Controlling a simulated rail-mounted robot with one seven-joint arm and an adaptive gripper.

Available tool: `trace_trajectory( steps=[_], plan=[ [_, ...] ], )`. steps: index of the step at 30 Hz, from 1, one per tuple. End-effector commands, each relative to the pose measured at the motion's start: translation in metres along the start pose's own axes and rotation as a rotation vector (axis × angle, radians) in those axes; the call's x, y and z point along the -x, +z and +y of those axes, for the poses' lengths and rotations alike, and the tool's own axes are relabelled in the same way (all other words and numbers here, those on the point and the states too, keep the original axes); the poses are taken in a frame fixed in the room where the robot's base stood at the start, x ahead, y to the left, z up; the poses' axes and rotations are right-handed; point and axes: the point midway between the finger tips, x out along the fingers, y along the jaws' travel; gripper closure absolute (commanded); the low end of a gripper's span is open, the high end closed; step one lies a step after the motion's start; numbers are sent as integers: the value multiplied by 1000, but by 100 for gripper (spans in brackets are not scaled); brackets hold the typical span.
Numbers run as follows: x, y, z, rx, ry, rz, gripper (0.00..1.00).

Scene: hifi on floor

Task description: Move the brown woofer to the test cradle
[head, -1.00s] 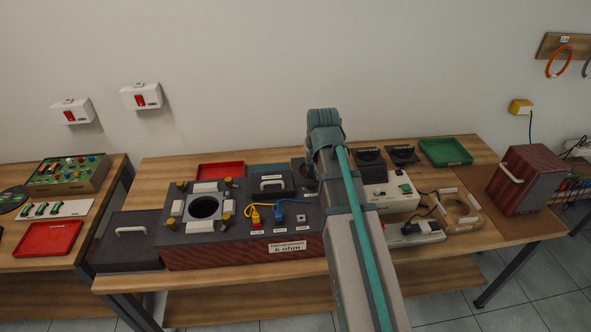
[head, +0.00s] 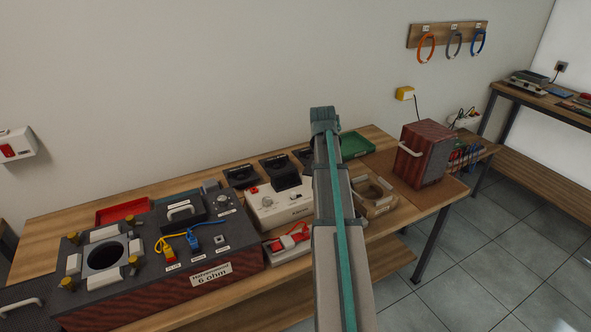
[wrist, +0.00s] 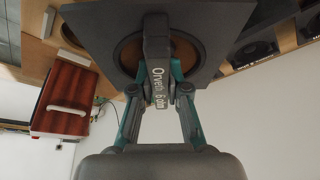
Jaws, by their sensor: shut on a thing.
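In the wrist view a dark square woofer plate (wrist: 210,35) with a brown cone (wrist: 128,55) fills the top of the picture. Its dark handle bar (wrist: 157,70) carries white lettering that partly reads "6 ohm". My gripper (wrist: 158,85) is shut on this bar from both sides. In the head view my arm hides the gripper and the held woofer. A tan block with a round opening (head: 383,207), which may be the test cradle, lies right of my arm on the bench.
A large cabinet marked 6 ohm (head: 150,243) with a round hole stands at the left. A red-brown box (head: 428,155) is at right, a green tray (head: 355,145) behind.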

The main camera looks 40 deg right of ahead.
Motion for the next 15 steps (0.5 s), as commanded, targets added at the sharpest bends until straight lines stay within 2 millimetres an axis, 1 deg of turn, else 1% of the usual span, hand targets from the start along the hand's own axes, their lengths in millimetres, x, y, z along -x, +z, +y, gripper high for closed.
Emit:
trace_trajectory(
  steps=[1,9,12,15],
  plan=[
    [-9,-13,17,-45,19,2,100],
    [-39,-57,101,-315,129,1,100],
    [-47,-70,129,-424,173,2,100],
    [-52,-81,152,-529,216,4,100]
  ],
)
